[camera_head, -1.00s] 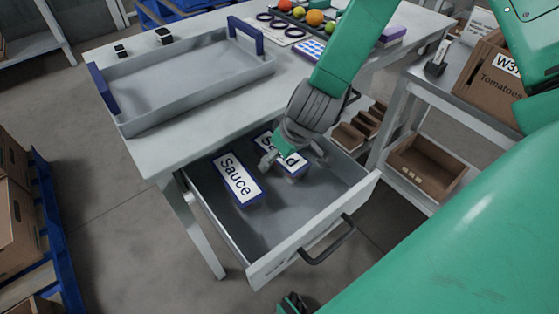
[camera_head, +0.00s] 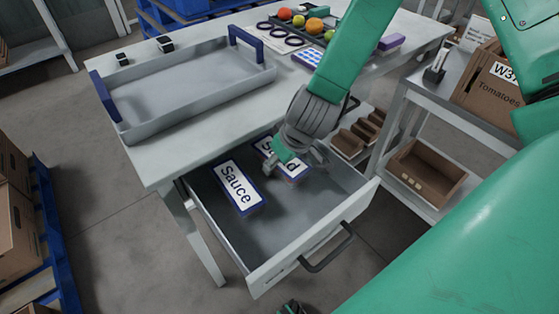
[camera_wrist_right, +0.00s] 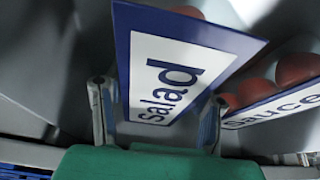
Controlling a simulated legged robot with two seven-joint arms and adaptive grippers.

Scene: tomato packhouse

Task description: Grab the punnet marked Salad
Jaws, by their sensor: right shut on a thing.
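The punnet marked Salad (camera_head: 294,172) is in the open drawer, its white label with a blue border facing up. In the right wrist view the Salad punnet (camera_wrist_right: 180,75) fills the middle, its label fully readable. My right gripper (camera_head: 293,161) reaches down over it and is shut on it, one finger at each side; the fingers hide part of the word in the head view. I cannot tell whether the punnet is clear of the drawer floor.
A punnet marked Sauce (camera_head: 238,187) lies close beside it; red tomatoes show in the wrist view. The drawer (camera_head: 258,245) sticks out below the table. A grey tray with blue handles (camera_head: 190,107) stands on the table (camera_head: 160,165). A shelf unit (camera_head: 395,125) stands right.

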